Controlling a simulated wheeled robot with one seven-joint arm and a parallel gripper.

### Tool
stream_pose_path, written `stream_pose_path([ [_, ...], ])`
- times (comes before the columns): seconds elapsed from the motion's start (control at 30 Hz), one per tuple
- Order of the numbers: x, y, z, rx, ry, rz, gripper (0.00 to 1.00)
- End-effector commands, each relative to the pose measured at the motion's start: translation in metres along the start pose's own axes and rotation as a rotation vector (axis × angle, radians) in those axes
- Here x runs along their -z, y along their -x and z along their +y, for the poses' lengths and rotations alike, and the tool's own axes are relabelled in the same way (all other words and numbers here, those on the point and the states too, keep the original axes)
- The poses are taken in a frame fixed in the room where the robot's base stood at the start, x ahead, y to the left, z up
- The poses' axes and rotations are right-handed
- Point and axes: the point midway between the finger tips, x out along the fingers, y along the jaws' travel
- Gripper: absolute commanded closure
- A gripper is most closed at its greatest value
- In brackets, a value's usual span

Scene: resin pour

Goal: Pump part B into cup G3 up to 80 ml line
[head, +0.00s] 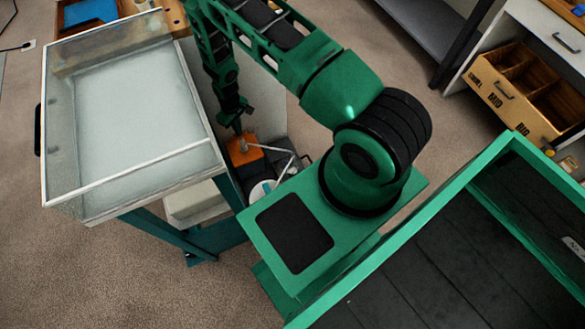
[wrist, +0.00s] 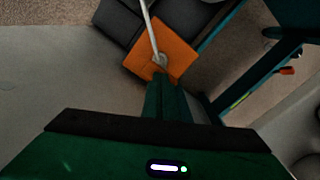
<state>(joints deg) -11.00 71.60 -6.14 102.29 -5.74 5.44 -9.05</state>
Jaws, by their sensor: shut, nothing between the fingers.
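An orange square-topped container (head: 245,153) with a pale pump spout stands below my gripper in the head view. In the wrist view the orange top (wrist: 152,48) shows a round grey pump head (wrist: 160,60) with a long thin spout (wrist: 150,25) running away from it. My gripper (wrist: 165,80) is shut and empty, its fingertips at or just above the pump head; I cannot tell whether they touch. It also shows in the head view (head: 238,128). A white round vessel (head: 262,190) is partly hidden by my base; no cup label or line is readable.
A glass-topped cabinet (head: 130,190) with teal legs stands close left of the pump. Dark grey blocks (wrist: 185,15) sit beside the orange container. A wooden bin box (head: 520,95) is at the far right.

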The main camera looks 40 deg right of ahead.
Motion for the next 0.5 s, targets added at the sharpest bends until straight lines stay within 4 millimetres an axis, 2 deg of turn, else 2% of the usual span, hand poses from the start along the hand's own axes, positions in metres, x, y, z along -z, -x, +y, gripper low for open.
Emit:
stream_pose_path([
  [0.37,-0.001,-0.019,0.000,0.001,0.000,-0.001,1.00],
  [0.5,-0.001,-0.019,0.000,0.000,0.000,-0.001,1.00],
])
